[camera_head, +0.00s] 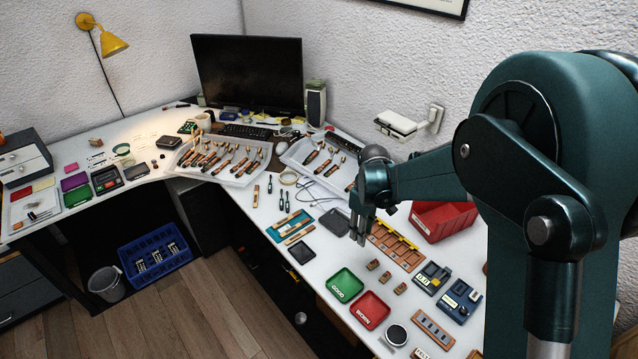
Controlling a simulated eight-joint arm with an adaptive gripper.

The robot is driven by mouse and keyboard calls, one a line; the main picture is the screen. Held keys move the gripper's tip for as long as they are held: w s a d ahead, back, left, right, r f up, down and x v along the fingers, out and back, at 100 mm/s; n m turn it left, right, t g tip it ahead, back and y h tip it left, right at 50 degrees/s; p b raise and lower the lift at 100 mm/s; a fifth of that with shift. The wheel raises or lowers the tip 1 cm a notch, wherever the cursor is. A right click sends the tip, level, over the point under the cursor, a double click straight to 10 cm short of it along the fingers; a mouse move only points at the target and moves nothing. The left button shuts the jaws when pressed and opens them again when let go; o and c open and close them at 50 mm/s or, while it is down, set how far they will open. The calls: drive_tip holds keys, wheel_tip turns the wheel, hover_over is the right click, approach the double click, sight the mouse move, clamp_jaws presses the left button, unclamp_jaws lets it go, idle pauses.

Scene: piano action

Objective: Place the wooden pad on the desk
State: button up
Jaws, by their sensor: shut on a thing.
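My gripper (359,232) points down over the right-hand desk (328,264), just left of a wooden rack (398,246). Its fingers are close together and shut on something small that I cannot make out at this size. Three small brown wooden blocks (386,277) stand in a slanting row on the desk, below and to the right of my gripper. I cannot tell whether one of them is the wooden pad or whether the pad is in my fingers.
A green tray (344,285) and a red tray (369,310) lie near the front edge. A red bin (442,221), a teal tray (289,226) and a dark tray (334,222) surround the gripper. Small fixtures (460,300) stand at right. Bare desk shows between trays.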

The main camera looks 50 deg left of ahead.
hover_over(359, 256)
drive_tip(key=shift+w+f+b, duration=0.1)
drive_tip(key=shift+f+b, duration=0.3)
drive_tip(key=shift+f, duration=2.7)
drive_tip(key=shift+f, duration=0.1)
drive_tip(key=shift+f, duration=1.75)
drive_tip(key=shift+f+b, duration=0.15)
drive_tip(key=shift+b, duration=0.2)
drive_tip(key=o, duration=0.7)
wheel_tip(359, 256, up, 12)
drive_tip(key=shift+r+p, duration=0.15)
drive_tip(key=shift+p, duration=0.65)
